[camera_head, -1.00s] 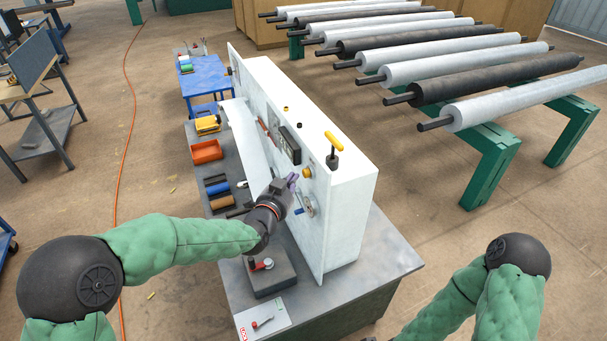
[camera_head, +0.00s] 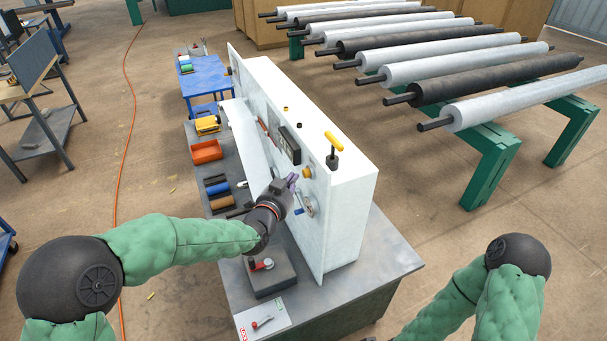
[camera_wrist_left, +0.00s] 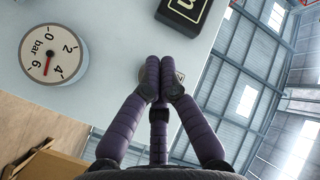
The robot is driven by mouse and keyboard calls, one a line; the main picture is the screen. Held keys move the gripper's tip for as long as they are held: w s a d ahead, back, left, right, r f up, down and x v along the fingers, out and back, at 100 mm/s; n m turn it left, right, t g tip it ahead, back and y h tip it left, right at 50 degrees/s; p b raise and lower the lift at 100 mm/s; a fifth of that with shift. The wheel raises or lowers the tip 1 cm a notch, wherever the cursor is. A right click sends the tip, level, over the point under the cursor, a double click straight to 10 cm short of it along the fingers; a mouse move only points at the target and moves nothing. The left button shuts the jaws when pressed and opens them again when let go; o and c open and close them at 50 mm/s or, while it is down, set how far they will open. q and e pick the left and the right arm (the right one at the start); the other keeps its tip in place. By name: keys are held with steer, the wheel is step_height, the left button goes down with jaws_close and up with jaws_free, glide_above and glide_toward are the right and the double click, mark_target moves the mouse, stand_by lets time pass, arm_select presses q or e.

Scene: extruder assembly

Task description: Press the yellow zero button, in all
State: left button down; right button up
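A round yellow-orange knob (camera_head: 307,172) sits on the front of the white machine panel (camera_head: 348,205), below the black display box (camera_head: 289,146); I cannot read whether it is the zero button. My left gripper (camera_head: 292,180) is at the panel face, just left of and slightly below this knob. In the left wrist view its purple fingers (camera_wrist_left: 160,82) are pressed together, with nothing seen between them. The fingertips hide the panel spot in front of them, so contact is unclear. No yellow button shows in that view.
A yellow T-handle (camera_head: 333,142) stands on the machine's top. A pressure gauge (camera_wrist_left: 52,53) is left of the fingers in the wrist view. A small warning label (camera_wrist_left: 180,77) lies beside the fingertips.

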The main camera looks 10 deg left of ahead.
mark_target(307, 173)
arm_select(q)
steer(key=shift+w+d, duration=0.1)
steer(key=shift+d, duration=0.05)
steer(key=shift+w+d, duration=0.1)
steer(key=shift+d, duration=0.15)
steer(key=shift+w+d+b, duration=0.3)
steer(key=shift+d, duration=0.1)
stand_by(1.0)
steer(key=shift+d+r, duration=0.2)
stand_by(0.9)
steer(key=shift+a, duration=0.1)
